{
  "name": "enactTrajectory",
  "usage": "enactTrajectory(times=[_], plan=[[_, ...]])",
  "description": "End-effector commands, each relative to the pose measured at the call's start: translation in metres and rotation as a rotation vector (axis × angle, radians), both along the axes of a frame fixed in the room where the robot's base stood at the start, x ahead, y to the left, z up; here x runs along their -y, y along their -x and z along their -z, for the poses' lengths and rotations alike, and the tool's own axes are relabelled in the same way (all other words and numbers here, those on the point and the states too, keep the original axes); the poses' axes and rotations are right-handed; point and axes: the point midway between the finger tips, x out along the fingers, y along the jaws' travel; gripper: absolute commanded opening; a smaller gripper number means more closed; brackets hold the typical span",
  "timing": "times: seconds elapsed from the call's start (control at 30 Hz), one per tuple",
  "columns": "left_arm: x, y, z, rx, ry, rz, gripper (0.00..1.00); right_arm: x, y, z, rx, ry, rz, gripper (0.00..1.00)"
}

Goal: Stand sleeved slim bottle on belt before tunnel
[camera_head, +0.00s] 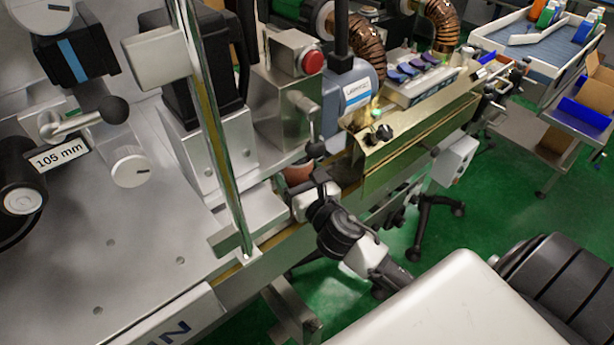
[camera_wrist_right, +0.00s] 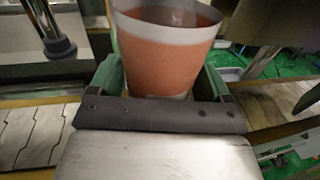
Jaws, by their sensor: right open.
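The sleeved bottle shows in the head view as a small reddish-orange patch (camera_head: 298,173) beside the tunnel entrance, mostly hidden by my right gripper. In the right wrist view the bottle (camera_wrist_right: 165,55) is large, with an orange sleeve between pale bands. My right gripper (camera_head: 305,190) is open around it, with a green-lined finger on each side in the wrist view (camera_wrist_right: 163,82). The bottle's base is hidden, so its contact with the belt cannot be seen. The slatted belt (camera_wrist_right: 28,135) shows at left in the wrist view. The brass-coloured tunnel (camera_head: 400,142) lies just right of the gripper. My left gripper is out of view.
A machine with a red button (camera_head: 311,62) stands behind the bottle. A vertical metal post (camera_head: 222,135) rises at left of the gripper. A blue-bedded table (camera_head: 535,58) with bottles stands at far right.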

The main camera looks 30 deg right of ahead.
Motion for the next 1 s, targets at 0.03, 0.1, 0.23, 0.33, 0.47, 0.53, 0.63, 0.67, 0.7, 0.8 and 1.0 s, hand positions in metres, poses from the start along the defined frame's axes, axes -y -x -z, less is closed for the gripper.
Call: enactTrajectory(times=[0.03,0.1,0.23,0.33,0.47,0.53,0.63,0.67,0.7,0.8,1.0], plan=[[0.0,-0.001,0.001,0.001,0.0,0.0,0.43,0.0,0.005,0.0,0.0,0.0,-0.001,0.79],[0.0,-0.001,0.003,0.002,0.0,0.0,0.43,-0.001,0.015,0.002,-0.002,0.0,-0.001,0.79],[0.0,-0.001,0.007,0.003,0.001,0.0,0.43,-0.002,0.042,0.003,-0.003,-0.001,-0.001,0.79],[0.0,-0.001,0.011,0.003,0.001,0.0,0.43,-0.004,0.065,0.002,-0.003,-0.002,-0.001,0.79],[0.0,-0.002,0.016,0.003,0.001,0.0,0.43,-0.005,0.09,0.003,-0.003,-0.001,0.0,0.79],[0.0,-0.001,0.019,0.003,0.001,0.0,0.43,-0.006,0.1,0.002,-0.002,-0.002,0.0,0.79],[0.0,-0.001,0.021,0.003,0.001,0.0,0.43,-0.006,0.111,0.002,-0.002,-0.001,0.0,0.79],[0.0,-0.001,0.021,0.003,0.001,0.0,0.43,-0.006,0.114,0.001,-0.001,-0.001,0.0,0.79],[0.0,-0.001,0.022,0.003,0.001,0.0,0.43,-0.007,0.116,0.001,0.0,-0.001,0.0,0.79],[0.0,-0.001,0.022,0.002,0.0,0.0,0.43,-0.007,0.119,0.0,0.0,-0.001,0.0,0.79],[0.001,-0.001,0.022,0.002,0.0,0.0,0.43,-0.006,0.12,0.001,-0.002,-0.004,0.001,0.79]])
